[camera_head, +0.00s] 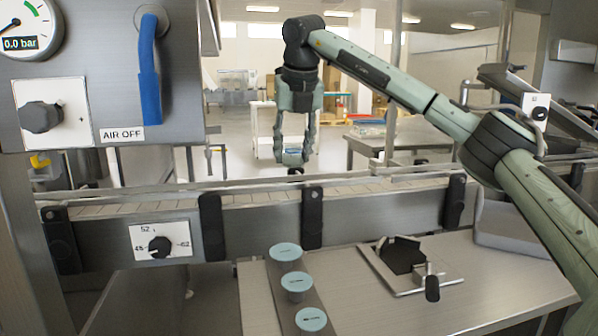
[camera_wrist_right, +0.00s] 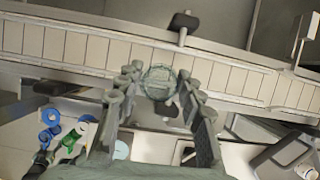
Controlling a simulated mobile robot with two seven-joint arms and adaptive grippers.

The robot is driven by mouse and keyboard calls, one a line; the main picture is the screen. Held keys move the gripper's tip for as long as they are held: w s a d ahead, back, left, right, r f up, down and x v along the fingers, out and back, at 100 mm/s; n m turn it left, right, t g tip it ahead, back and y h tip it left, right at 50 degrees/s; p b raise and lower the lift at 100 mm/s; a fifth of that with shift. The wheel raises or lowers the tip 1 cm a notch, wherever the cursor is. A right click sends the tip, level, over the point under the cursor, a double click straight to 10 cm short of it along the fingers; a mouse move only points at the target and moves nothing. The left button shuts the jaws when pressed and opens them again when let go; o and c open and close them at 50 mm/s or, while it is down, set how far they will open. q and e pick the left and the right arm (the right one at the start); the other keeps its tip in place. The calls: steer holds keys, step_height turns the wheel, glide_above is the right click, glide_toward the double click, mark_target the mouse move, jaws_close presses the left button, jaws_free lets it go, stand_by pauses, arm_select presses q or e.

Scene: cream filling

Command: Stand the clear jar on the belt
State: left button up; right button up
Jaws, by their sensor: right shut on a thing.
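My right gripper (camera_head: 295,140) hangs down in the head view and is shut on the clear jar (camera_head: 292,157), which shows between the fingertips. In the right wrist view the jar (camera_wrist_right: 158,82) is a see-through round shape between the two fingers (camera_wrist_right: 157,88). The belt (camera_head: 130,208) is a pale slatted conveyor running across the head view, below the jar in the picture. In the right wrist view the belt (camera_wrist_right: 75,45) runs behind the jar. A gap between jar and belt seems to show; its height is hard to tell. My left gripper is not in view.
Guide rails and black brackets (camera_head: 312,217) line the belt's near side. Several teal-topped round pieces (camera_head: 286,252) stand in a row on the near table (camera_head: 350,300). A metal fixture (camera_head: 405,257) is right of them. A control panel (camera_head: 100,70) fills the upper left.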

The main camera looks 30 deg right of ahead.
mark_target(299, 155)
steer(key=shift+w+d+f, duration=0.45)
steer(key=shift+d, duration=0.15)
steer(key=shift+w+d+f, duration=0.4)
steer(key=shift+d+f, duration=0.05)
steer(key=shift+d, duration=0.15)
step_height(299, 155, down, 4)
steer(key=shift+r, duration=0.1)
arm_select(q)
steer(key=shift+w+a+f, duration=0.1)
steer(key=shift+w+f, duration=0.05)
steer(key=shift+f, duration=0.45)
arm_select(e)
steer(key=shift+f, duration=0.2)
steer(key=shift+f, duration=0.25)
steer(key=o, duration=0.9)
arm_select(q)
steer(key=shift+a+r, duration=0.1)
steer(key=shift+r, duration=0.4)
arm_select(e)
steer(key=shift+r, duration=0.1)
